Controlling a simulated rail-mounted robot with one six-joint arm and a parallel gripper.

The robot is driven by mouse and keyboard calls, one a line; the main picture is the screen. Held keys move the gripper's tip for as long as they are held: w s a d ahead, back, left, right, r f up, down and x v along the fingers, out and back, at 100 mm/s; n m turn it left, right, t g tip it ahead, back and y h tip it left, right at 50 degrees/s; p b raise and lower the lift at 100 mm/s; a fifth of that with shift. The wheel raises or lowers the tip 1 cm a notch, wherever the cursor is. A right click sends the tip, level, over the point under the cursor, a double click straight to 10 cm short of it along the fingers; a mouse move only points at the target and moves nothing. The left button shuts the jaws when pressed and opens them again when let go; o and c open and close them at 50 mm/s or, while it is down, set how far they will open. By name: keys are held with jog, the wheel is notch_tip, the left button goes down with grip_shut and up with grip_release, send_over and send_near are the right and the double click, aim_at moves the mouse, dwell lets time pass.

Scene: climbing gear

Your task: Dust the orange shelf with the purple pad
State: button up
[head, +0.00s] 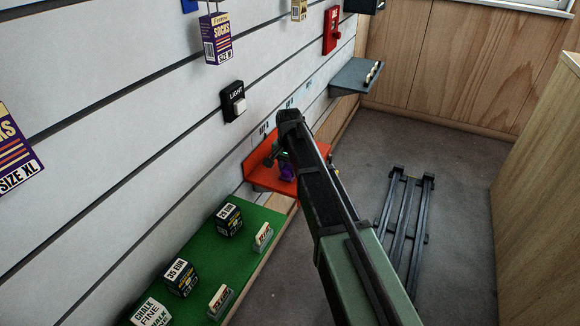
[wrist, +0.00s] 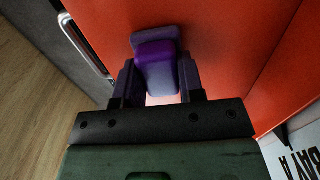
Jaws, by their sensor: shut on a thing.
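The orange shelf (head: 262,176) is fixed low on the white slatted wall, with a raised back edge against the wall. In the wrist view its orange surface (wrist: 225,40) fills most of the picture. My gripper (wrist: 158,85) is shut on the purple pad (wrist: 156,62), which sits between the two fingers. The pad is over the orange surface; I cannot tell whether it touches. In the head view a bit of the purple pad (head: 286,172) shows over the shelf, beside my arm, which hides the shelf's right part and most of my gripper.
A green shelf (head: 205,245) with several small boxes and cards lies nearer, at lower left. A grey-blue shelf (head: 352,78) is farther along the wall. A black light switch (head: 234,103) is above the orange shelf. A dark slatted rack (head: 405,215) lies on the floor at right.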

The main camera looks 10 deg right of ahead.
notch_tip(320, 180, up, 6)
jog(key=p, duration=0.5)
jog(key=shift+f, duration=0.1)
notch_tip(320, 180, up, 3)
jog(key=p, duration=0.3)
